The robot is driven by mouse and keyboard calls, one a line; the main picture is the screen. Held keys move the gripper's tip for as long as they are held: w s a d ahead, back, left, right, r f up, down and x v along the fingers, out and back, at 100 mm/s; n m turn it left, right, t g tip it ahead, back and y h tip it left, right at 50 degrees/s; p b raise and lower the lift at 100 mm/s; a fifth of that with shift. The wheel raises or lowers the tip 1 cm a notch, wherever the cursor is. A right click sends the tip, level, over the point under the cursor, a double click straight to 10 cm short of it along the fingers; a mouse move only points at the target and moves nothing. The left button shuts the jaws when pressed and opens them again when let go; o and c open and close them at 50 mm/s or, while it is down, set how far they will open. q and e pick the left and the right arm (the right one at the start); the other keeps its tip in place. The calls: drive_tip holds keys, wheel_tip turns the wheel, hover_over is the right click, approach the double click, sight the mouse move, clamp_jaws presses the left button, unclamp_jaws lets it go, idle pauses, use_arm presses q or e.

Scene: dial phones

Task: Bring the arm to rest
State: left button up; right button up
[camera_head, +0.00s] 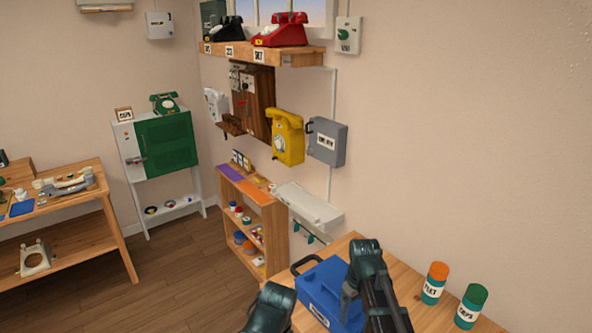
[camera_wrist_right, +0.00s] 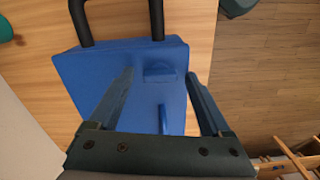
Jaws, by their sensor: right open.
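My right arm (camera_head: 368,262) shows at the lower right of the head view, above the wooden table. My right gripper (camera_wrist_right: 160,76) is open over the blue box, with its two fingers apart and nothing seen between them but the box's top. In the head view the gripper (camera_head: 349,292) is partly hidden by its own arm. The blue box (camera_head: 322,284) has a dark handle and stands on the table; the box fills the middle of the wrist view (camera_wrist_right: 130,55). I cannot tell whether the fingers touch it. My left gripper is not in view.
Two labelled jars, one orange-lidded (camera_head: 434,284) and one green-lidded (camera_head: 471,306), stand on the wooden table (camera_head: 410,262) right of my arm. A white ledge (camera_head: 310,205), a yellow wall phone (camera_head: 287,138) and a low shelf (camera_head: 262,215) are beyond. Open floor lies left.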

drive_tip(key=m, duration=0.5)
drive_tip(key=shift+s, duration=0.1)
idle(0.5)
